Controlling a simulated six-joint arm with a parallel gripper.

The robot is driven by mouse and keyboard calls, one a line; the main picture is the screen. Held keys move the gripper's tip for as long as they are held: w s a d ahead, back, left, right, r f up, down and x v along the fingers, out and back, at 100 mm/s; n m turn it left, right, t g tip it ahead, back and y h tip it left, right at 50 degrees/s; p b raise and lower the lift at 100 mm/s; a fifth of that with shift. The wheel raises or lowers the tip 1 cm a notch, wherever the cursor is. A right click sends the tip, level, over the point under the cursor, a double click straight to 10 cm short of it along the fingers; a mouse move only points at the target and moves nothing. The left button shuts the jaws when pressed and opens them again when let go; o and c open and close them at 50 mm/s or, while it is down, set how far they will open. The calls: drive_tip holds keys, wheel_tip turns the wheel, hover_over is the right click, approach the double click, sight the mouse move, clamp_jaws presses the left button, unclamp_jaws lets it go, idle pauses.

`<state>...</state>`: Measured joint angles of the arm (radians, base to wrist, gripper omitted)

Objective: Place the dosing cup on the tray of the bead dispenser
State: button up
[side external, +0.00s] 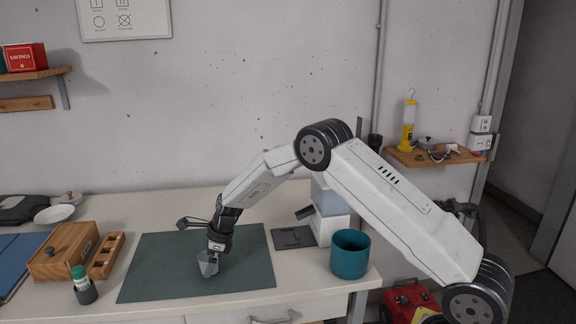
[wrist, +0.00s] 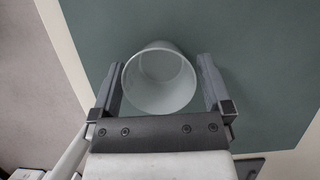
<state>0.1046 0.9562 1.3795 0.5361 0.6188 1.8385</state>
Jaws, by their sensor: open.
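The grey dosing cup (side external: 208,264) is on the green mat, below my gripper (side external: 214,250). In the wrist view the cup (wrist: 160,82) shows its round, open mouth and looks empty. My gripper (wrist: 161,68) is open, with one finger on each side of the cup. The gaps are narrow; I cannot tell whether either finger touches it. The bead dispenser (side external: 332,229) stands at the back right, white below and blue-grey above, partly hidden by my arm. Its flat dark tray (side external: 293,238) lies at its left and looks bare.
A teal pot (side external: 350,255) stands right of the dispenser. At left are a wooden box (side external: 62,252), a slotted wooden block (side external: 106,256) and a green-capped bottle (side external: 83,287). A dark item (side external: 192,223) shows behind my gripper.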

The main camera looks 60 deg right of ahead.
drive_tip(key=shift+a+f, duration=0.1)
drive_tip(key=shift+f, duration=0.25)
drive_tip(key=shift+w, duration=0.1)
drive_tip(key=c, duration=1.2)
drive_tip(key=shift+r, duration=0.1)
